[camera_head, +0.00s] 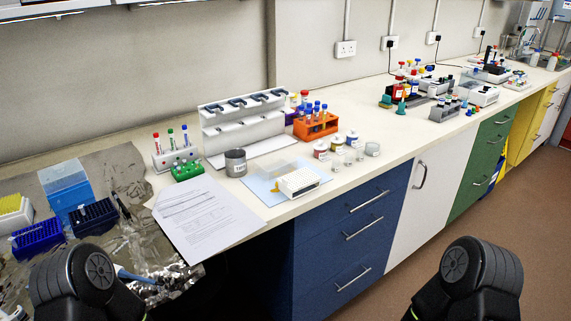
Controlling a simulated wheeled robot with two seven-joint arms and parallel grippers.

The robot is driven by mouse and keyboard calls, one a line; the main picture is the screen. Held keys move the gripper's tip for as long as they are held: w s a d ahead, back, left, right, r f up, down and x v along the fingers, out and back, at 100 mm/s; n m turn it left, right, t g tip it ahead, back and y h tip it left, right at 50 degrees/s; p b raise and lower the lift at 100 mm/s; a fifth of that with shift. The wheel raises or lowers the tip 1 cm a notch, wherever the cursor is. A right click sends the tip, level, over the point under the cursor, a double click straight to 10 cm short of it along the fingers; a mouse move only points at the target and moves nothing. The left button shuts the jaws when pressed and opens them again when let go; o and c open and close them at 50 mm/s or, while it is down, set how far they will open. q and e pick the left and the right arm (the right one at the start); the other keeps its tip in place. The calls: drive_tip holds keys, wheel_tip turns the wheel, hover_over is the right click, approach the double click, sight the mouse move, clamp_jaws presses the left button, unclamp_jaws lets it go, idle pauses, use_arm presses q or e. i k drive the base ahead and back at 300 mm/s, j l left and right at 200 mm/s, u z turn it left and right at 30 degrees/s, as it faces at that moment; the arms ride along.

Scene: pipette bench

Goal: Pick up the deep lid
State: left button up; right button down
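A pale, see-through shape on the light blue mat (256,189) may be the deep lid (279,168), but it is too faint to be sure. It lies just behind a white tip rack (300,182) that stands on the same mat. Neither gripper shows. Only black, rounded links of my two arms appear at the bottom left and bottom right, well in front of the mat.
A white pipette stand (243,122), a grey cup (235,163) and an orange tube rack (316,125) stand around the mat. Small jars (321,149) sit to its right. Papers (205,217) lie at left. The counter's front edge is clear right of the mat.

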sight(275, 165)
drive_tip(key=u, duration=1.65)
drive_tip(key=k+l, duration=0.1)
drive_tip(key=l, duration=0.3)
drive_tip(key=k+l, duration=0.1)
drive_tip(key=l, duration=0.3)
drive_tip(key=k+l+u, duration=0.1)
drive_tip(key=l, duration=0.35)
drive_tip(key=k+l, duration=0.15)
drive_tip(key=l, duration=0.25)
